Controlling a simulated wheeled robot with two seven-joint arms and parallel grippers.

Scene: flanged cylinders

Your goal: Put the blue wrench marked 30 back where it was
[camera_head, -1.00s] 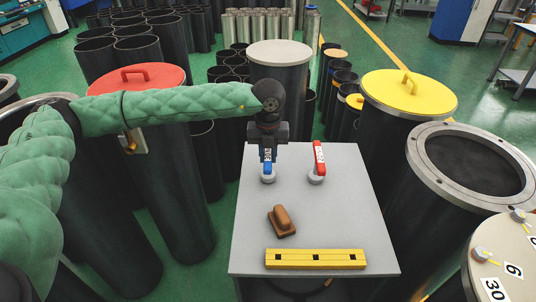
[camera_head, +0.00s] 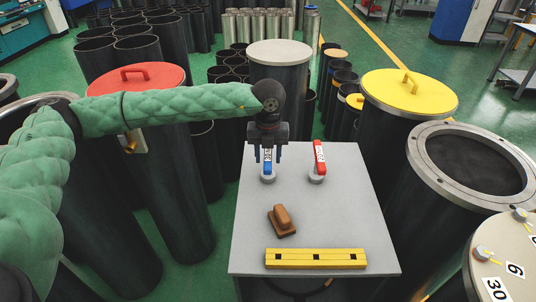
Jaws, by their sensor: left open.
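The blue wrench (camera_head: 268,168) stands upright on a round grey base at the back left of the grey table top (camera_head: 340,215). Its white label is partly hidden, and I cannot read the number clearly. My left gripper (camera_head: 268,159) is directly above and around the wrench's upper part, with its fingers pointing down and apart on either side. A red wrench (camera_head: 320,158) with a white label stands on a similar base to the right. My right gripper is not in view.
A brown wooden-looking block with a handle (camera_head: 282,221) and a yellow bar with square holes (camera_head: 315,259) lie nearer on the table. Tall cylinders with a red lid (camera_head: 160,78) and a yellow lid (camera_head: 410,92) flank it. A lid with labels 30 and 6 (camera_head: 510,270) is at lower right.

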